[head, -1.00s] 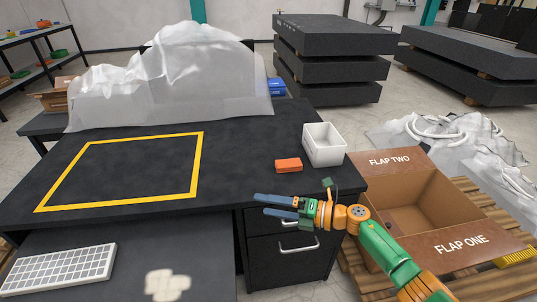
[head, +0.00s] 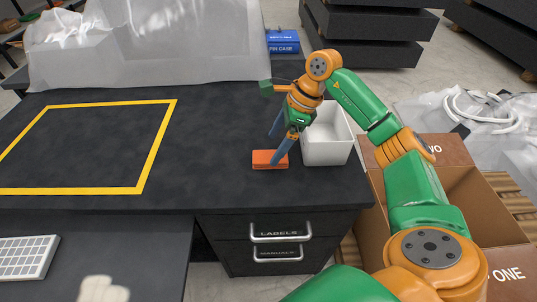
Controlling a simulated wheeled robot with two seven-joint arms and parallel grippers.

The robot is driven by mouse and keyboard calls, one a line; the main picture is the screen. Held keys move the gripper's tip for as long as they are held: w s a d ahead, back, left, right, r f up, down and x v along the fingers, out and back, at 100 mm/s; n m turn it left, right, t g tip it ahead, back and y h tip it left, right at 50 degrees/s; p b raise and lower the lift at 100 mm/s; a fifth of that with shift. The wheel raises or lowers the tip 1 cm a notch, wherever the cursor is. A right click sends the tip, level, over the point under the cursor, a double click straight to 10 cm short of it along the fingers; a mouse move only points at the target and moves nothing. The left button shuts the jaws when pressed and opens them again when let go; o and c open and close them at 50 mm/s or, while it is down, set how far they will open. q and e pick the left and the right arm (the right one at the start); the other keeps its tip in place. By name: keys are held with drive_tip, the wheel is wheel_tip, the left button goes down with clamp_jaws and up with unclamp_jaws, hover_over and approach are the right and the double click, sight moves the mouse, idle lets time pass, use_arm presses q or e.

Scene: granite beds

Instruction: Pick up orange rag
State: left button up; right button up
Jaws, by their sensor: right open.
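The orange rag (head: 264,160), a small folded block, lies on the black desk top just left of the white bin. My right gripper (head: 277,148) points down over the rag with its blue fingers apart. One finger crosses in front of the rag's right end and the other is farther back. I cannot tell whether the fingers touch the rag. My left gripper is out of view.
The white bin (head: 328,150) stands close to the right of my right gripper. A yellow taped outline (head: 157,145) marks clear desk on the left. An open cardboard box (head: 485,215) is right of the desk. A blue case (head: 283,41) is behind.

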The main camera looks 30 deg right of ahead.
sight(268, 156)
drive_tip(key=x, duration=0.3)
drive_tip(key=shift+a+f, duration=0.1)
drive_tip(key=shift+a, duration=0.1)
drive_tip(key=shift+w+f, duration=0.1)
drive_tip(key=shift+f, duration=0.25)
drive_tip(key=shift+f, duration=0.25)
drive_tip(key=c, duration=1.4)
drive_tip(key=shift+r, duration=0.6)
drive_tip(key=shift+c, duration=0.2)
drive_tip(key=s+a+r, duration=0.8)
drive_tip(key=a+r, duration=0.3)
drive_tip(key=r, duration=0.1)
drive_tip(key=shift+s+r, duration=0.2)
